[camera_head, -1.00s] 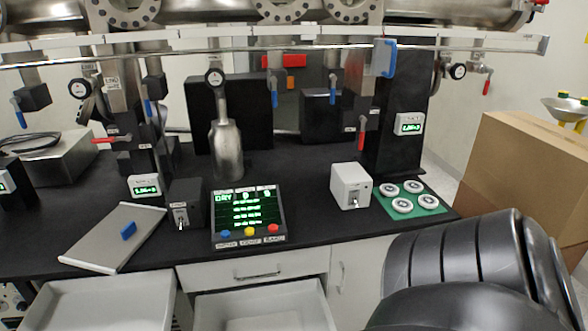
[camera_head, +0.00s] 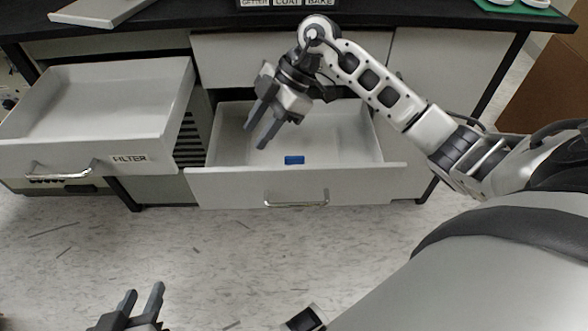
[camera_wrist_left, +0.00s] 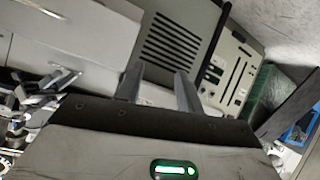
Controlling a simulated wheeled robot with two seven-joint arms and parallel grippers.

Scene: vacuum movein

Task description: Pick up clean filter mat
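A small blue block or tab (camera_head: 294,160) lies in the open middle drawer (camera_head: 230,190). It may belong to a pale mat on the drawer floor; white on white, I cannot make out the mat's outline. My right gripper (camera_head: 256,137) is above the left part of this drawer, pointing down, open and empty, left of and above the blue tab in the picture. My left gripper (camera_head: 142,292) is low at the bottom left, in front of the drawers. Its fingers are apart and empty, also in the left wrist view (camera_wrist_left: 158,82).
A second open drawer (camera_head: 150,150), labelled FILTER, stands at the left and looks empty. Part of a grey plate (camera_head: 105,10) lies on the bench at the top left. A cardboard box (camera_head: 550,95) stands at the right. The floor in front is clear.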

